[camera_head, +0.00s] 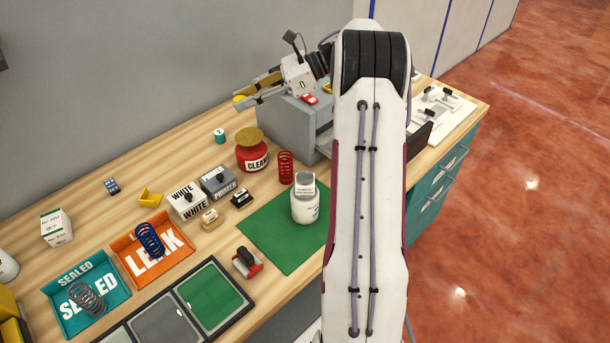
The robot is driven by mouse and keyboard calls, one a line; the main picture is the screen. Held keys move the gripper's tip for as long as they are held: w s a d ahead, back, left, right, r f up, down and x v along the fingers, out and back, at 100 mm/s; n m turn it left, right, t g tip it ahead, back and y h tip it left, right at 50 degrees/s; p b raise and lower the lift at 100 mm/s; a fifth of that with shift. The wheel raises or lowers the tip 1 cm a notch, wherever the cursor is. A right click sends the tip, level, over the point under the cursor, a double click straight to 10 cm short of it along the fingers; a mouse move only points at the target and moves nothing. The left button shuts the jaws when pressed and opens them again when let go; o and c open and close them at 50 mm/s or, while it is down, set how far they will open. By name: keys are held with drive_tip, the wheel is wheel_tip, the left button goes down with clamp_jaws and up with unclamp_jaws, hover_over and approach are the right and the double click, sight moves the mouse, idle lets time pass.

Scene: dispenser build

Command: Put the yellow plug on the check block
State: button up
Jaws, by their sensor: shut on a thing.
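My gripper (243,99) is at the back of the bench, beside and above the left end of a grey box (285,124). Its fingers point left and are closed on a small round yellow piece, which looks like the yellow plug (238,99). Only part of the plug shows between the fingertips, and it is held up against the wall. I cannot tell for sure which thing is the check block. The grey box has a small red piece (309,99) and a small yellow piece (327,88) on top, partly hidden by my gripper and arm.
A red jar (252,152), a red spring (286,167) and a teal cap (219,136) stand in front of the box. A white bottle (304,207) stands on the green mat (265,235). Labelled blocks and trays fill the left.

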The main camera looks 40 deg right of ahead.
drive_tip(key=s+d+r+m+t+h, duration=0.1)
drive_tip(key=s+d+r, duration=0.1)
drive_tip(key=s+d, duration=0.45)
hover_over(311, 177)
drive_tip(key=shift+d+f+m+t+h, duration=0.1)
drive_tip(key=shift+f+m+t+h, duration=0.25)
drive_tip(key=shift+f, duration=0.5)
drive_tip(key=shift+f, duration=3.1)
drive_tip(key=shift+f, duration=0.1)
drive_tip(key=shift+f, duration=1.8)
